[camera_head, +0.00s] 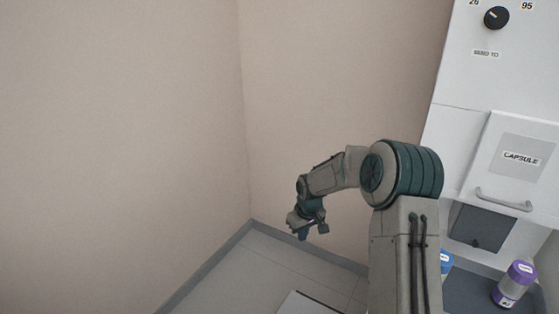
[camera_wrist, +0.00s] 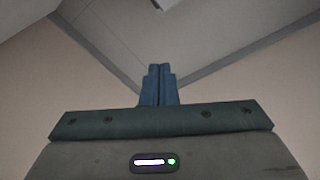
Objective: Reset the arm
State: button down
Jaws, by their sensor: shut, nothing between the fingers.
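My gripper (camera_head: 303,235) hangs at the end of my bent arm in the head view, left of my arm's column. It points down over the floor near the corner of the room. In the wrist view my gripper (camera_wrist: 159,68) shows two blue fingers pressed together. It is shut and empty, and nothing touches it.
A white cabinet (camera_head: 460,130) stands at the right, with a dial (camera_head: 496,18), a panel marked CAPSULE (camera_head: 520,157) and a handle (camera_head: 503,199). A purple-capped capsule (camera_head: 514,284) and a blue one (camera_head: 446,262) stand on the dark shelf below. Beige walls meet behind my gripper.

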jog(key=s+d+r+m+t+h+p, duration=0.1)
jog(key=s+d+r+m+h+p, duration=0.2)
jog(key=s+r, duration=1.9)
jog(key=s+d+m+y, duration=0.1)
jog(key=s+m+y, duration=0.1)
jog(key=s, duration=0.9)
jog(key=shift+s+r+p, duration=0.3)
jog(key=shift+r+p, duration=0.05)
jog(key=shift+p, duration=0.1)
jog(key=shift+d, duration=0.1)
